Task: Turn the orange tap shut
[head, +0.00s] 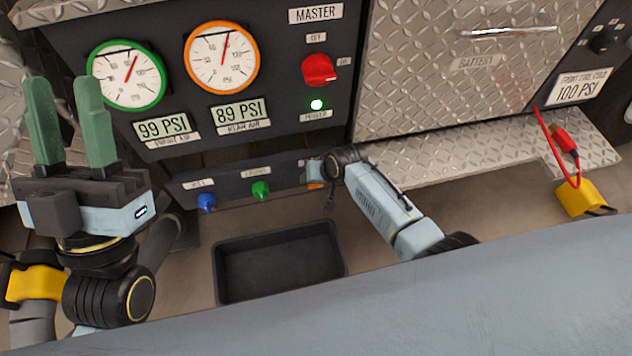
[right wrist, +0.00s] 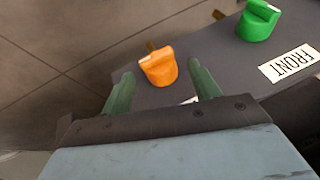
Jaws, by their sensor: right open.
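The orange tap (right wrist: 159,67) sits on the edge of the dark manifold panel in the right wrist view, left of the green tap (right wrist: 258,20). In the head view only a sliver of the orange tap (head: 315,185) shows, mostly hidden by my right arm. My right gripper (right wrist: 161,72) is open, its green fingers pointing at the orange tap, one on each side of it. I cannot tell whether they touch it. My left gripper (head: 64,85) is raised at the left of the head view, open and empty, away from the taps.
A blue tap (head: 206,201) and the green tap (head: 260,190) are on the same panel. A black tray (head: 275,295) lies below. Above are two gauges, reading 99 PSI and 89 PSI, and a red master switch (head: 319,69). A yellow connector (head: 583,198) with a red cable is at right.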

